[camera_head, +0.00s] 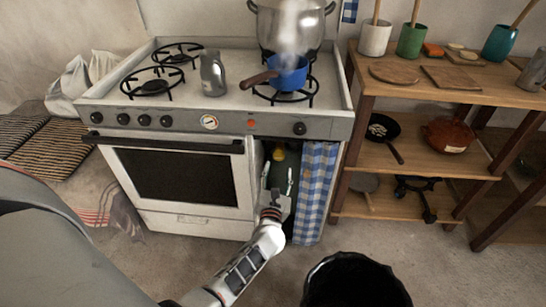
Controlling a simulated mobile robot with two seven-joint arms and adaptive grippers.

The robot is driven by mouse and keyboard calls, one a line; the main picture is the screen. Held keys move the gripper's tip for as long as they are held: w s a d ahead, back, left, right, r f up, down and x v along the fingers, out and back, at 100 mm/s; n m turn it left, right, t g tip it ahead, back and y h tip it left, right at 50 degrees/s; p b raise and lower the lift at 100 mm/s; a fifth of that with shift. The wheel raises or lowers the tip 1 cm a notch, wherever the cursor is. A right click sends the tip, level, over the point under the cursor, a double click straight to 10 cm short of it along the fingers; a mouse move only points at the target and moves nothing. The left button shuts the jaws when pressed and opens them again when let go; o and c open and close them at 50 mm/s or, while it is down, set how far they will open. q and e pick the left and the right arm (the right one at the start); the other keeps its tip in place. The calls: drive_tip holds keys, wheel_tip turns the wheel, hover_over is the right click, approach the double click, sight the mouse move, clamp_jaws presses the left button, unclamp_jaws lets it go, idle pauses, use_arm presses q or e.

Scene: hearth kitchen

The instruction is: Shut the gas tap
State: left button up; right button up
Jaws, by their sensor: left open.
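A dark green gas bottle (281,170) stands in the open compartment at the right end of the stove, beside a blue checked curtain (319,185). A small yellowish part (279,154) shows at its top and looks like the tap; its exact shape and setting are too small to tell. My left gripper (278,190) is open at the mouth of the compartment, in front of and below the yellowish part. Its fingers point up toward the bottle and hide some of its lower body. I cannot tell whether they touch the bottle. My right gripper is not in view.
The stove (180,170) carries a blue saucepan (288,74), a big steel pot (291,28) and a grey jug (213,74). A wooden shelf (430,90) with crockery stands at the right. A black rounded shape (355,280) is at the bottom. Some floor before the stove is free.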

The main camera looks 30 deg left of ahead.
sight(279, 159)
use_arm(q)
drive_tip(key=shift+w+a+n, duration=0.5)
drive_tip(key=shift+w+n, duration=0.05)
drive_tip(key=shift+n, duration=0.05)
drive_tip(key=b+x, duration=0.1)
drive_tip(key=x, duration=0.4)
drive_tip(key=shift+w+a+f, duration=0.15)
drive_tip(key=shift+w, duration=0.2)
drive_tip(key=shift+w+a+b, duration=0.25)
drive_tip(key=shift+w+b, duration=0.05)
drive_tip(key=shift+w, duration=0.25)
drive_tip(key=c, duration=1.1)
